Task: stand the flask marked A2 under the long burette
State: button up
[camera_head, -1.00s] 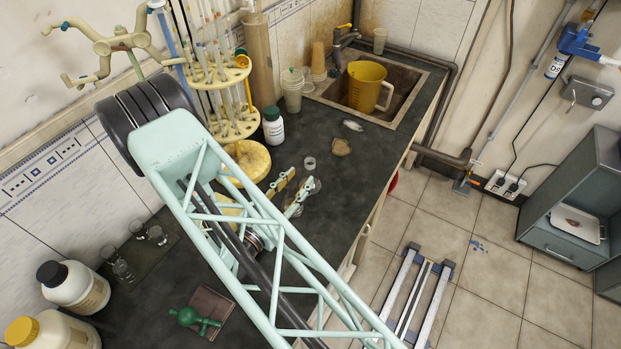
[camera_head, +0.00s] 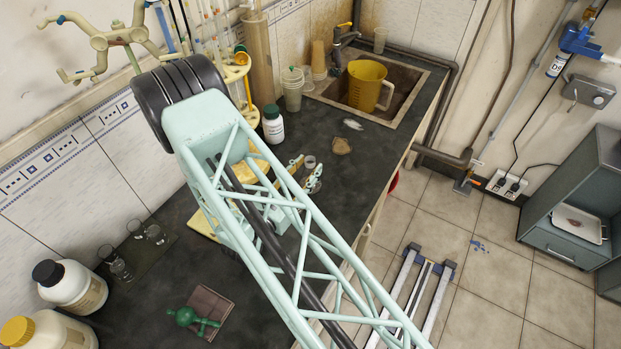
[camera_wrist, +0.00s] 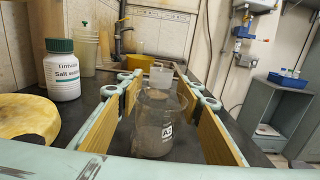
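In the wrist view a clear glass flask (camera_wrist: 152,128) stands upright on the dark bench. Its white label looks like A3 or A2; I cannot read the digit surely. My gripper (camera_wrist: 160,98) is open, with one wood-coloured pad on each side of the flask and gaps between. In the head view my gripper (camera_head: 303,170) is low over the bench, and my arm hides much around it. Thin upright burettes (camera_head: 205,22) stand at the back left, partly behind my arm; I cannot tell which is the long one.
A second small clear vessel (camera_wrist: 162,76) stands just behind the flask. A white salt water bottle (camera_wrist: 62,72) and a round yellow piece (camera_wrist: 28,120) are to the left. Several small glasses (camera_head: 152,234) stand on a dark mat. A yellow jug (camera_head: 364,84) stands in the sink.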

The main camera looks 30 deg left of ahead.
jog(key=shift+c, duration=0.3)
jog(key=c, duration=0.5)
jog(key=shift+r, duration=0.15)
jog(key=shift+r, duration=1.3)
jog(key=shift+r, duration=0.2)
